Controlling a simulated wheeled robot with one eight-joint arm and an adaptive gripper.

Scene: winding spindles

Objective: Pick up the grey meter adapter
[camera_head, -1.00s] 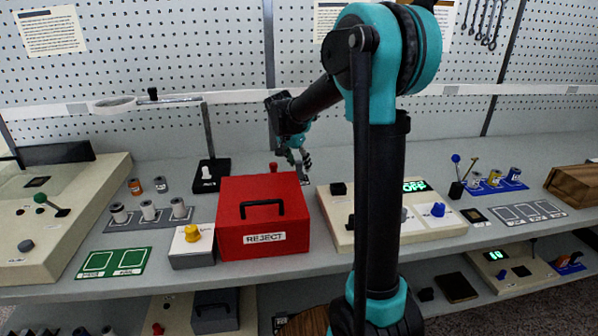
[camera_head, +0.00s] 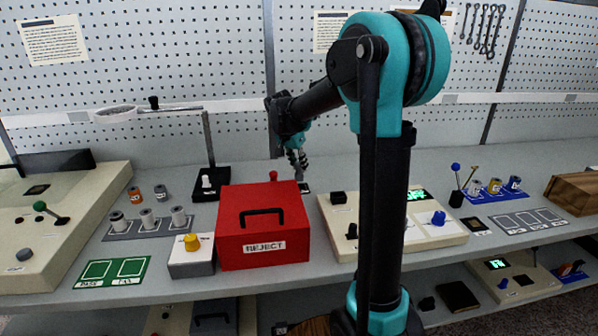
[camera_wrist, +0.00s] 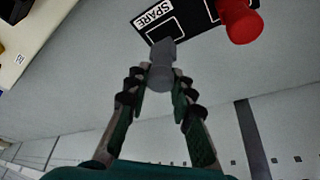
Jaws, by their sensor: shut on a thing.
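The grey meter adapter (camera_wrist: 162,56) is a small grey stepped piece between the fingertips in the wrist view. My gripper (camera_wrist: 158,82) is shut on it, with a dark segmented finger on each side. The adapter's narrower end points toward a black mat marked SPARE (camera_wrist: 186,17) with white outlines. I cannot tell whether the adapter still touches the surface. In the head view my gripper (camera_head: 298,164) points down behind the red REJECT box (camera_head: 288,220), and the adapter is too small to make out there.
A red piece (camera_wrist: 240,22) stands by the SPARE mat, close to the adapter. A beige console (camera_head: 380,232) with knobs stands right of the red box. A black stand (camera_head: 211,184) is to its left. The perforated back wall rises behind the shelf.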

